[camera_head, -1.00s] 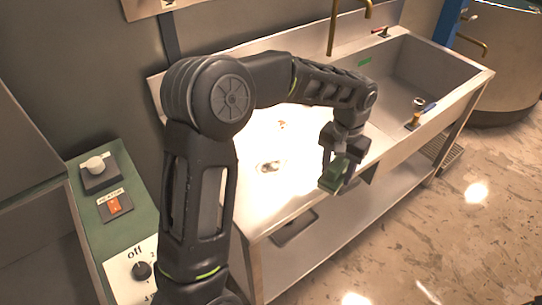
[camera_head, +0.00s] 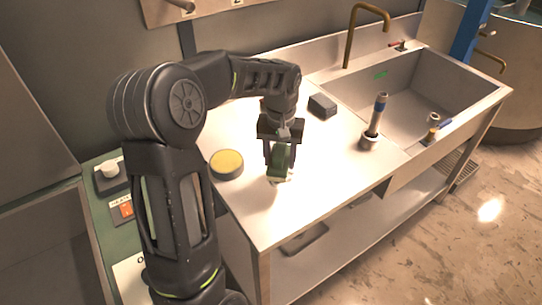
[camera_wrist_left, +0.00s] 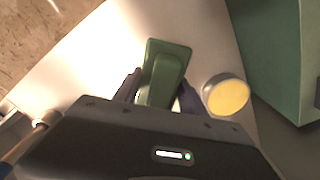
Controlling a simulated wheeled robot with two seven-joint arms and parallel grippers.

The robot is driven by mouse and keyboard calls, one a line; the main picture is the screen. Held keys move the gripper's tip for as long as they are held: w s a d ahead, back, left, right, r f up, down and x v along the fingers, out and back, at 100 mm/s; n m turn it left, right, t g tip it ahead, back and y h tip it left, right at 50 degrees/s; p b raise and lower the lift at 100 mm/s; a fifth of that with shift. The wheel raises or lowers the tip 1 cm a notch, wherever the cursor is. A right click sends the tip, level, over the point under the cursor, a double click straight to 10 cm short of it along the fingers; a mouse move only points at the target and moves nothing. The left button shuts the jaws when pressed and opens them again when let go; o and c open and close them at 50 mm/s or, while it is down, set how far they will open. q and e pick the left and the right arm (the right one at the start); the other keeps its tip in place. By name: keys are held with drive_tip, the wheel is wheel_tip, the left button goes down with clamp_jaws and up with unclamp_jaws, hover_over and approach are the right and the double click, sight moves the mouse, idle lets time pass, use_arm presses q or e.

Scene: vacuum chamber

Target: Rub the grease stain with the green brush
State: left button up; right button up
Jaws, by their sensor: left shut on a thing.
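My left gripper (camera_head: 279,150) is shut on the green brush (camera_head: 281,166) over the left part of the steel worktop. The brush is held with its pale underside down, at or just above the surface; I cannot tell if it touches. In the left wrist view the green brush (camera_wrist_left: 165,72) sits between the dark fingers of the left gripper (camera_wrist_left: 158,92). I cannot make out the grease stain; the brush and gripper hide the surface beneath them. My right gripper is not in view.
A round tin with a yellow top (camera_head: 227,163) stands just left of the brush. A dark block (camera_head: 322,106) lies behind to the right. The worktop's front right is clear.

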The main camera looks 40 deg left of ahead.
use_arm(q)
drive_tip(key=shift+s+a+r+n, duration=0.1)
drive_tip(key=shift+s+a+n, duration=0.1)
drive_tip(key=shift+s+a, duration=0.25)
drive_tip(key=shift+s+a+r+n, duration=0.1)
drive_tip(key=shift+s+a+n, duration=0.1)
drive_tip(key=shift+a, duration=0.35)
drive_tip(key=shift+f, duration=0.15)
